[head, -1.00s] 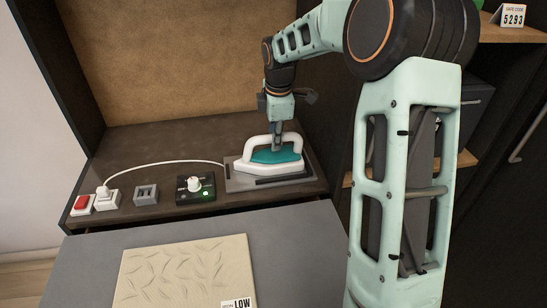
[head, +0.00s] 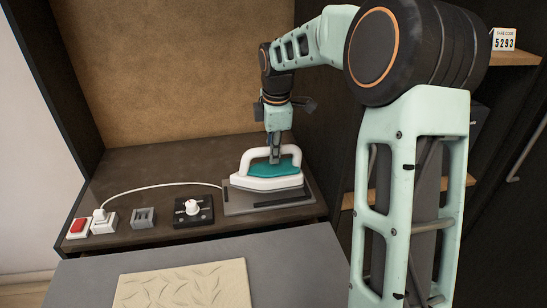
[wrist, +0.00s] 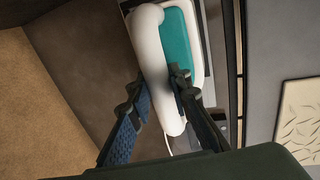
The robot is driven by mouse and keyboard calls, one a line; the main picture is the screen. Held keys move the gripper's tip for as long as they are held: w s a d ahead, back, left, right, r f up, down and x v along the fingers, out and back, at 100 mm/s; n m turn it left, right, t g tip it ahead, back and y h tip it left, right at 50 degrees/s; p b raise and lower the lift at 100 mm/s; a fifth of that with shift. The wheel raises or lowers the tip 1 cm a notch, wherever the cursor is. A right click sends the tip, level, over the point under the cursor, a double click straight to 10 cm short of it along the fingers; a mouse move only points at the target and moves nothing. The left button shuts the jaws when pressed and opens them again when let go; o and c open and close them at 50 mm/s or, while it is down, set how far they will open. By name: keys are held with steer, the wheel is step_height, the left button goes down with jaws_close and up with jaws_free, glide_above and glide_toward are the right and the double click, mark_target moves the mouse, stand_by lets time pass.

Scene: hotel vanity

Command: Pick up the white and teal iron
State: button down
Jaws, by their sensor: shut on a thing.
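The white and teal iron (head: 268,176) is at the right end of the wooden vanity top, over a grey rest pad (head: 240,208). It looks level and perhaps slightly above the pad; a gap is hard to make out. My gripper (head: 274,157) comes down from above and is shut on the iron's white handle. In the wrist view, the fingers (wrist: 163,83) sit on either side of the handle, with the iron's teal top (wrist: 178,40) to its right. A white cord (head: 150,187) runs left from the iron to a plug.
Left of the pad stand a black box with a white dial (head: 193,210), a grey socket block (head: 143,218), a white plug block (head: 104,222) and a red switch (head: 77,228). A cream patterned board (head: 185,287) lies on the grey surface in front. Shelves are at right.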

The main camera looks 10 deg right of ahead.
steer(key=s+a+r+p, duration=0.3)
steer(key=s+a+r, duration=0.1)
steer(key=s+r, duration=0.8)
steer(key=shift+a+r, duration=0.2)
steer(key=shift+r, duration=0.25)
stand_by(0.6)
